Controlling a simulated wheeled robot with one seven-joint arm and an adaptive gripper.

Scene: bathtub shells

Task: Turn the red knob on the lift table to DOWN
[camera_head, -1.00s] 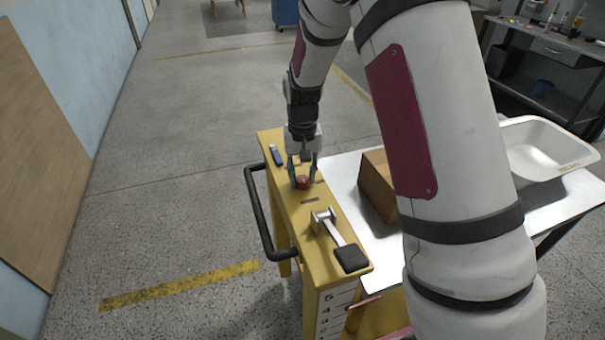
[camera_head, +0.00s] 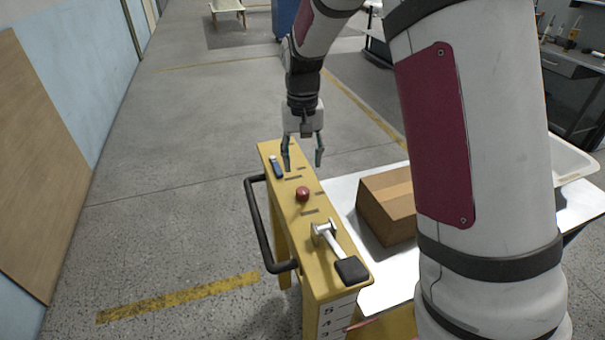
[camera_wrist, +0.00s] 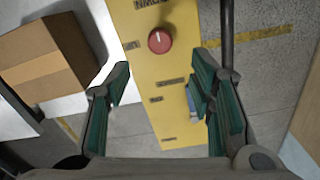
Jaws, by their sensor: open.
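The red knob (camera_head: 302,193) sits on the yellow top of the lift table's column (camera_head: 292,218). In the wrist view the knob (camera_wrist: 160,41) carries a short white mark that points toward the picture's top edge. An upside-down label that seems to read DOWN (camera_wrist: 153,4) lies on that side, partly cut off. Other dark labels are too small to read surely. My gripper (camera_head: 304,167) is open and empty, above and beyond the knob, with nothing between its fingers. Its two fingers also show in the wrist view (camera_wrist: 163,85), apart from the knob.
A blue-handled tool (camera_head: 276,166) lies on the yellow top beyond the knob. A lever with a black pad (camera_head: 351,269) stands nearer, and a black handle (camera_head: 258,225) runs along the left. A cardboard box (camera_head: 388,205) and a white basin (camera_head: 572,160) are on the right.

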